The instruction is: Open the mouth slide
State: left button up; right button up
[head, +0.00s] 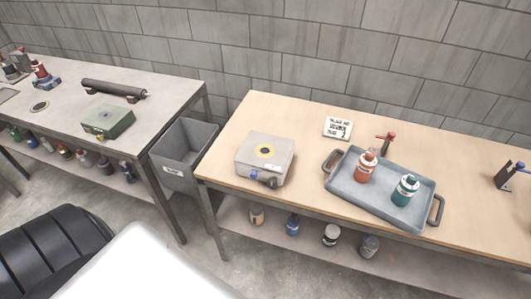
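A grey box (250,165) stands on the wooden table, with a yellow ring (266,151) around a dark centre on its top and a dark and blue fitting (266,181) at its front. A green box (107,124) with a dark round spot on top stands on the left grey table. A dark tube (113,88) lies across supports behind it. I cannot tell which part is the mouth slide, or whether it is open or shut. Neither of my grippers is in view.
The wooden table (480,184) also holds a blue-grey tray (340,181) with an orange bottle (366,169) and a teal bottle (404,191). A printed card (338,129) lies behind. A grey bin (180,158) stands between the tables. Lower shelves hold several bottles.

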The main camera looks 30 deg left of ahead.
aim_at(254, 175)
jog(key=u, duration=1.15)
